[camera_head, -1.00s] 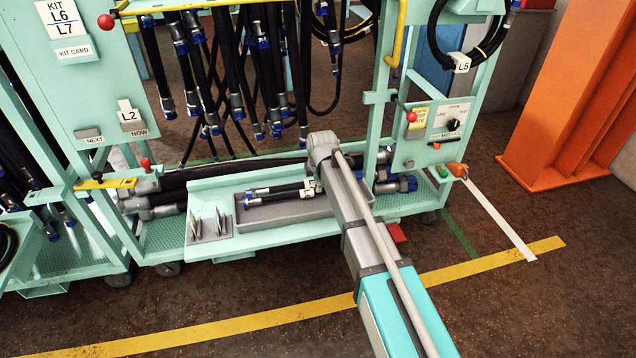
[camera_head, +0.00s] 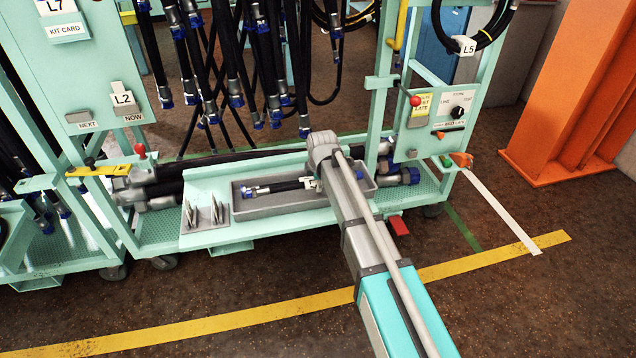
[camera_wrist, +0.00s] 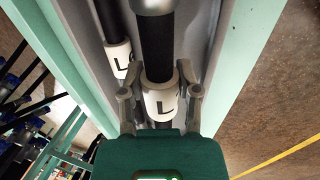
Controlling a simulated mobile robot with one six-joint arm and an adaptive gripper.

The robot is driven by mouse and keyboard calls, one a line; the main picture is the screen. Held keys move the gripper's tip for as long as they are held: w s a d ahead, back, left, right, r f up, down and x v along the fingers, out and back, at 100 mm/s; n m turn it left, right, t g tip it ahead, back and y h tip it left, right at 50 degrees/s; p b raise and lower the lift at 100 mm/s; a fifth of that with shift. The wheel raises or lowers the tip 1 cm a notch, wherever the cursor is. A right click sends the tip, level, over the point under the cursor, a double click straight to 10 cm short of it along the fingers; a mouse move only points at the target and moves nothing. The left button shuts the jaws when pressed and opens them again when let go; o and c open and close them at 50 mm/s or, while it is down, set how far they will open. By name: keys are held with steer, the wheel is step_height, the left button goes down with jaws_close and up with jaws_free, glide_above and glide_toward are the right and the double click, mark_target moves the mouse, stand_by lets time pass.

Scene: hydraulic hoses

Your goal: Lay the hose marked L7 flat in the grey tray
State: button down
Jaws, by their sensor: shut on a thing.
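The grey tray (camera_head: 265,209) sits on the teal cart's shelf. My gripper (camera_wrist: 160,98) is shut around a white sleeve (camera_wrist: 161,103) on a black hose (camera_wrist: 155,50). The sleeve shows an L; its second character is mostly cut off from view. The hose runs along the tray, with a silver fitting at the top of the wrist view. A second black hose (camera_wrist: 106,18) with a white L sleeve (camera_wrist: 118,58) lies beside it on the left. In the head view, blue-tipped hose ends (camera_head: 262,189) show over the tray; my arm hides its right part. I cannot tell whether the held hose touches the tray floor.
A small rack with upright plates (camera_head: 203,217) stands left of the tray. Black hoses hang behind from the cart (camera_head: 240,85). Cart posts (camera_head: 380,95) rise close behind my arm. The floor in front (camera_head: 200,290) is clear.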

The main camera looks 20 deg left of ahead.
steer(key=shift+f+b, duration=1.85)
steer(key=shift+f, duration=0.25)
steer(key=shift+c, duration=1.2)
jaws_free()
steer(key=shift+r, duration=0.1)
step_height(320, 180, up, 13)
steer(key=p, duration=1.3)
